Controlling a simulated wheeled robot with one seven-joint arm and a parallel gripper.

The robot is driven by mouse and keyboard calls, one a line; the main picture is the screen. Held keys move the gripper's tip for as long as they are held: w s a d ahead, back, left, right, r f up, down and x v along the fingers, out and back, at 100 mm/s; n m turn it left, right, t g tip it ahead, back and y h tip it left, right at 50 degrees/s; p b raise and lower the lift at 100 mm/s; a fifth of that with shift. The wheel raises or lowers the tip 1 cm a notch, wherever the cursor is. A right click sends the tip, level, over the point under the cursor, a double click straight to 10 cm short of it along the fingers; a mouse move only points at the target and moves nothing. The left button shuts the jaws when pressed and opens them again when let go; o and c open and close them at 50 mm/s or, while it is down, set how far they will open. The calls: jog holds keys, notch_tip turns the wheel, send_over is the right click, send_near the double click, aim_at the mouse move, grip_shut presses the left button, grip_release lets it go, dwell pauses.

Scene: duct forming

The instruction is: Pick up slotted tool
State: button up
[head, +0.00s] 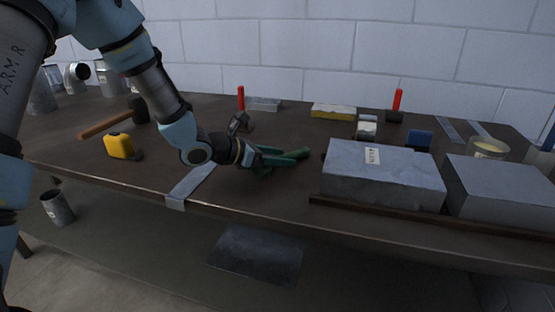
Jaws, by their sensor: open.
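A tool with green handles (293,155) lies on the brown workbench (250,193), left of a large grey metal box. I cannot make out a slot in it, and its left end is partly hidden by my gripper. My gripper (268,157) is open and reaches in from the left, low over the bench, right at this tool. I cannot tell whether the fingers touch it or are around it.
A labelled grey box (383,185) and a second box (500,190) stand at the right behind a front rail. A grey metal strip (190,183) overhangs the front edge. A yellow tape measure (119,146), a hammer (108,123) and a red-handled tool (240,98) lie around.

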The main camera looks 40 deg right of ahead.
grip_shut()
dwell(0.5)
